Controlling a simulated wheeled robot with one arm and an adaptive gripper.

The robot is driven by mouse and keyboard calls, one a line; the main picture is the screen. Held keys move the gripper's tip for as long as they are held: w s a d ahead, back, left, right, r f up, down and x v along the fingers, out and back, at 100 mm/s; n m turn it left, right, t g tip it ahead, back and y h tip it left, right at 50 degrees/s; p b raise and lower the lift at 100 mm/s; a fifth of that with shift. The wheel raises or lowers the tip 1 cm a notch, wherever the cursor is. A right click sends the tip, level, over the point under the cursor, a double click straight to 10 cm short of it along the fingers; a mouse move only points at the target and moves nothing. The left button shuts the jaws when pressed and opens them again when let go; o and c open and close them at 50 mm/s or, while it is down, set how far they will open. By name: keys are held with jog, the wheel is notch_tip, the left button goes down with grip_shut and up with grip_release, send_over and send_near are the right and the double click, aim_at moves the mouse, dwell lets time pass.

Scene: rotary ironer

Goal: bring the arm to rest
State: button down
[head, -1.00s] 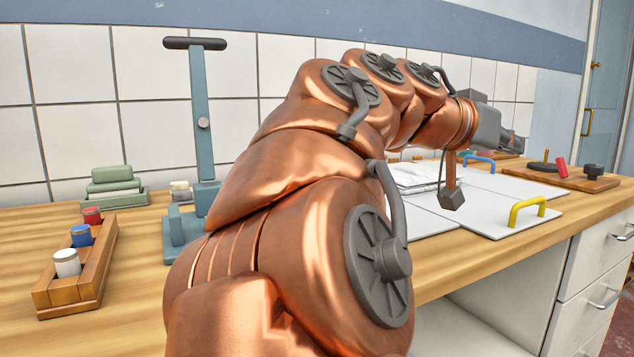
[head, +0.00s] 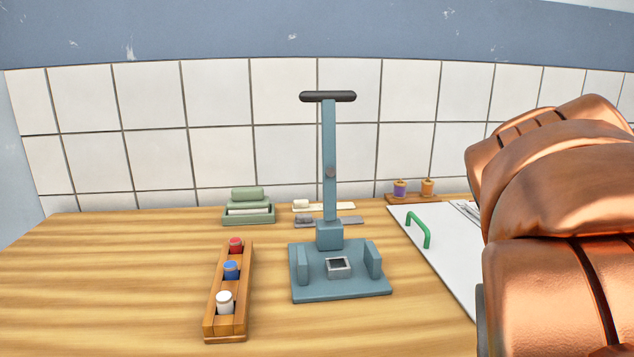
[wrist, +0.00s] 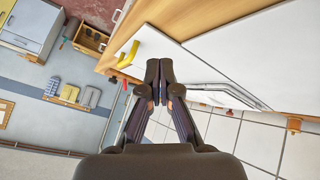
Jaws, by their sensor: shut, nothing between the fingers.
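My copper arm (head: 560,210) fills the right side of the head view, and its outer part runs out of the frame. My gripper does not show there. In the wrist view my gripper (wrist: 159,75) points away from the camera with its two dark fingers together and nothing between them. Beyond the fingertips are a white panel (wrist: 160,48) with a yellow handle (wrist: 128,55) and the wooden counter edge (wrist: 110,50). I cannot tell how far the fingertips are from the panel.
A blue-grey upright stand (head: 328,165) with a black crossbar is mid-counter. A wooden rack (head: 212,322) of capped bottles stands left of it, a green dish (head: 262,216) behind. A white panel with a green handle (head: 427,232) lies beside my arm. The left counter is clear.

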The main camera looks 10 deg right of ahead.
jog(key=s+a+n+y+p, duration=0.1)
jog(key=a+n+p, duration=0.1)
jog(key=a+p, duration=0.2)
jog(key=a+n+y+p, duration=0.1)
jog(key=a+y+p, duration=0.1)
jog(key=a+p, duration=0.2)
jog(key=s+a+f+n+y+p, duration=0.1)
jog(key=a+n+y+p, duration=0.1)
jog(key=a+p, duration=0.2)
jog(key=shift+s+a+n+g, duration=0.3)
jog(key=shift+s+a+g, duration=0.1)
jog(key=shift+a, duration=0.15)
jog(key=s+a+r+n+g+y+p, duration=0.1)
jog(key=s+a+n+g+y+p, duration=0.1)
jog(key=s+a+p, duration=0.5)
jog(key=a+n+y+p, duration=0.1)
jog(key=a+n+p, duration=0.1)
jog(key=a, duration=0.2)
jog(key=shift+s+n, duration=0.4)
